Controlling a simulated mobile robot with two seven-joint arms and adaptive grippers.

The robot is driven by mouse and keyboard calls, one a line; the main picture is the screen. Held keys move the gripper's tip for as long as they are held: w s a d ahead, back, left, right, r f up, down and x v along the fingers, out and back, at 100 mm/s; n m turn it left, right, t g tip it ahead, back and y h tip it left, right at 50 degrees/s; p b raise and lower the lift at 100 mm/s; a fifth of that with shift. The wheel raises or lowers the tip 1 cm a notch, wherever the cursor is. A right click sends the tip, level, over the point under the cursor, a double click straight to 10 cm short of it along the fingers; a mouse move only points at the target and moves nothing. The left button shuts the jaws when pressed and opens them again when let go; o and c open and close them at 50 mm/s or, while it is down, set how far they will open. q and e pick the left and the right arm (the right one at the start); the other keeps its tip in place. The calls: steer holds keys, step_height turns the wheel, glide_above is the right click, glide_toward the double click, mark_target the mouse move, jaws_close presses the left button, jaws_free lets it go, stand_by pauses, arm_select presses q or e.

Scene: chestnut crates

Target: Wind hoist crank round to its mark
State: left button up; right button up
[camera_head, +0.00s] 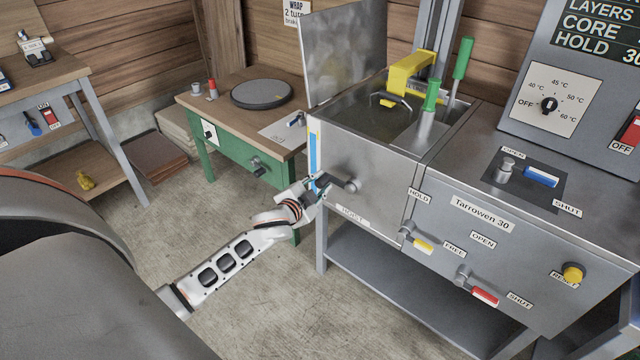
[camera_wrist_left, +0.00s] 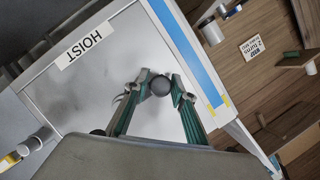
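The hoist crank (camera_head: 345,183) is a dark arm on the front panel at the left end of the grey machine, above the HOIST label (camera_head: 352,215). Its round dark knob (camera_wrist_left: 160,86) shows end-on in the left wrist view. My left gripper (camera_head: 319,186) is at the crank's outer end, left of its hub. In the left wrist view its two green-sided fingers (camera_wrist_left: 160,88) close in on the knob from both sides and appear to touch it. A blue strip (camera_head: 313,152) with yellow ends runs up the panel's left edge. I cannot make out the crank's mark. My right gripper is out of view.
A yellow hoist part (camera_head: 410,72) hangs over the open tank, beside green-handled tools (camera_head: 462,60). Right of the crank are a yellow lever (camera_head: 424,246) and a red lever (camera_head: 485,296). A green table (camera_head: 232,155) stands close at left. The floor before the machine is clear.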

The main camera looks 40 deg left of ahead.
arm_select(q)
jaws_close()
